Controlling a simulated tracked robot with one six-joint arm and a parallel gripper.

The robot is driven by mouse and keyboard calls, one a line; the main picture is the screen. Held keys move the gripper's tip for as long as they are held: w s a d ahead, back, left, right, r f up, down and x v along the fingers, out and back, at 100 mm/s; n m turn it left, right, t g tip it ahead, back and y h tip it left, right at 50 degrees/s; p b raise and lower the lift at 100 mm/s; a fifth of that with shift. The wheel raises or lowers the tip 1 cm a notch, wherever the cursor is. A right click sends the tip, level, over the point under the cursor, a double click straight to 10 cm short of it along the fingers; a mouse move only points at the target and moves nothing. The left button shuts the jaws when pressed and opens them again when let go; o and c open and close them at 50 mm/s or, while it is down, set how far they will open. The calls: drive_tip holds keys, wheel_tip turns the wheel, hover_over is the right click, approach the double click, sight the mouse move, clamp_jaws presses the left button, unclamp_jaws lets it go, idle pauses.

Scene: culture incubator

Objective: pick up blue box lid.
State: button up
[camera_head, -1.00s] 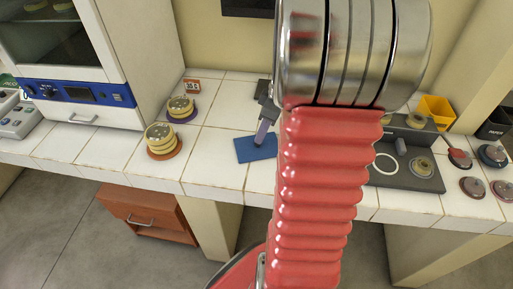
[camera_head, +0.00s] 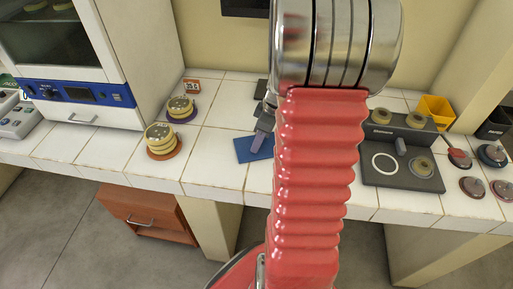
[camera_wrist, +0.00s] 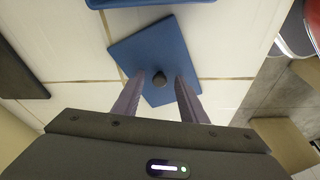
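The blue box lid (camera_wrist: 180,48) is a flat blue square with a dark round knob (camera_wrist: 160,78) on top. It lies on the white tiled bench, and in the head view the lid (camera_head: 246,150) is partly hidden by my arm. My gripper (camera_wrist: 159,88) is open, with one finger on each side of the knob and a visible gap to it on both sides. In the head view one finger of my gripper (camera_head: 261,138) shows over the lid. Whether the fingertips touch the lid's surface is unclear.
A blue object (camera_wrist: 150,3), perhaps the box, shows at the wrist view's top edge. Stacked dishes (camera_head: 162,138) stand left, beside the incubator (camera_head: 70,95).

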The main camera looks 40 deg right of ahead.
clamp_jaws()
idle(0.4)
drive_tip(key=shift+r, duration=0.1)
wheel_tip(320, 180, up, 10)
idle(0.6)
drive_tip(key=shift+w, duration=0.1)
idle(0.4)
